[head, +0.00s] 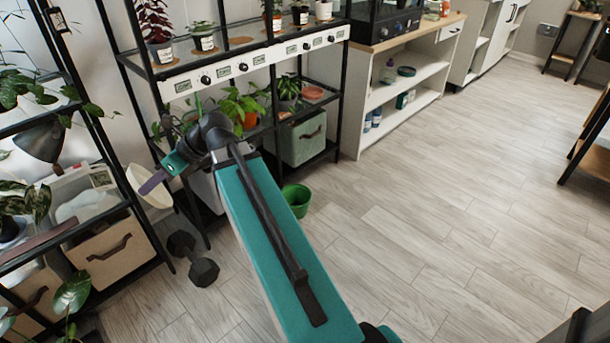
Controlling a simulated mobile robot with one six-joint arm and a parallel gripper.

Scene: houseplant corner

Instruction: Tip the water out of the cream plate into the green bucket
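The cream plate (158,198) is at the left, in front of the black shelving, held up off the floor and steeply tilted. My gripper (152,182) is at its rim, with a purple finger lying across the plate. The gripper looks shut on the plate, though the far finger is hidden. I cannot make out any water. The green bucket (297,197) stands upright on the floor to the right of the plate, just beyond my teal arm, which hides part of its left side. The plate is well apart from the bucket.
Black dumbbells (195,262) lie on the floor below the plate. Black shelves with plants and a beige fabric bin (112,248) stand close at the left. A grey-green bin (303,138) sits on the shelf behind the bucket. The wooden floor (450,230) at the right is clear.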

